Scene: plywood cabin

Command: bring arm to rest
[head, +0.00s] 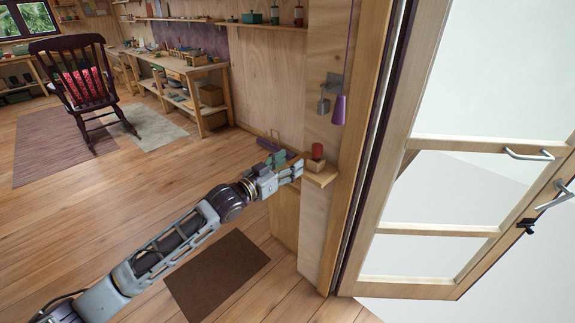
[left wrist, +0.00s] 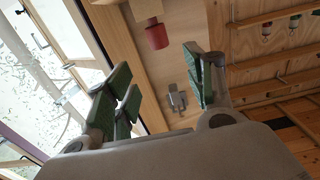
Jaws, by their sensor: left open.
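My left arm reaches in from the lower left of the head view. Its gripper (head: 286,168) is beside the narrow wall post near the door frame, close to a small wooden shelf (head: 322,177). In the left wrist view the left gripper (left wrist: 160,88) has its green-padded fingers spread wide, with nothing between them. The red cylinder also shows beyond the fingers in the left wrist view (left wrist: 156,37). I cannot tell whether the fingers touch the shelf. My right gripper is not in view.
A glazed door (head: 447,228) stands open at the right. A purple pull (head: 339,110) hangs by a grey wall fitting (head: 324,104). A dark mat (head: 218,277) lies below my arm. A rocking chair (head: 84,85) and a workbench (head: 178,75) stand farther back.

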